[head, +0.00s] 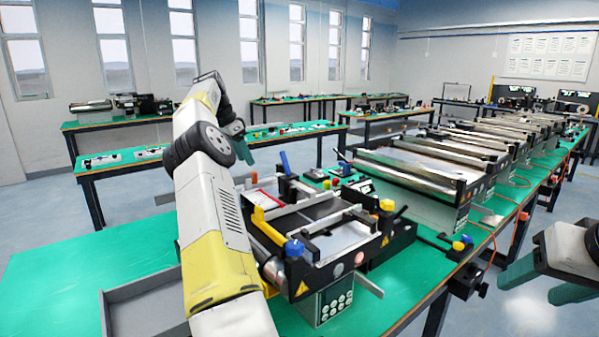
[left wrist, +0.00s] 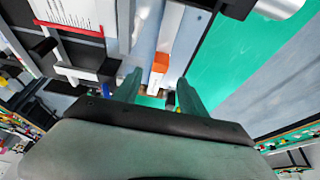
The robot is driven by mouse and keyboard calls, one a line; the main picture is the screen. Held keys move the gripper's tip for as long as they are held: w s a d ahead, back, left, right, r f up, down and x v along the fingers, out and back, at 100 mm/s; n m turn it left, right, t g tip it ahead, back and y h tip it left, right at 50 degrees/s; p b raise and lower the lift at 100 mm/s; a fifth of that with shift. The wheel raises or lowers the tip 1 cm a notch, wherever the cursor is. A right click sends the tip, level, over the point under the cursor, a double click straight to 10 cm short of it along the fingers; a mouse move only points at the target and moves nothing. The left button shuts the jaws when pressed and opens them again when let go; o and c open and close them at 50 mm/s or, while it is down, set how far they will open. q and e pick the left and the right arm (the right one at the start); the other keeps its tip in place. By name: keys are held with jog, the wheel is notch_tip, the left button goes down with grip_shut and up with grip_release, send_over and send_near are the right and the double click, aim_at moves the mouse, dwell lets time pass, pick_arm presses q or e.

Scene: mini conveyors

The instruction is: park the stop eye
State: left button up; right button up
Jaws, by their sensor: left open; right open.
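The mini conveyor (head: 345,237) stands on the green bench, with a dark belt, pale side rails and blue and yellow knobs. In the left wrist view a small orange block (left wrist: 160,62) sits on a pale rail (left wrist: 169,28). My left gripper (head: 235,137) is open above the conveyor's far left side. In the left wrist view its two green fingers (left wrist: 159,78) stand on either side of the orange block's line, apart from it. My right gripper (head: 530,283) is open and empty at the right edge.
A red-edged white sheet (head: 262,199) lies by the conveyor's left side. A grey tray (head: 128,285) is at the bench's front left. Several larger roller machines (head: 420,185) line the bench to the right. Bare green bench top (head: 70,265) is free at left.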

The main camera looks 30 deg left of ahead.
aim_at(253, 172)
pick_arm(q)
jog(key=x, duration=0.7)
jog(key=shift+w+f, duration=0.1)
jog(key=shift+f, duration=0.15)
jog(key=shift+c, duration=0.4)
grip_shut()
dwell(0.8)
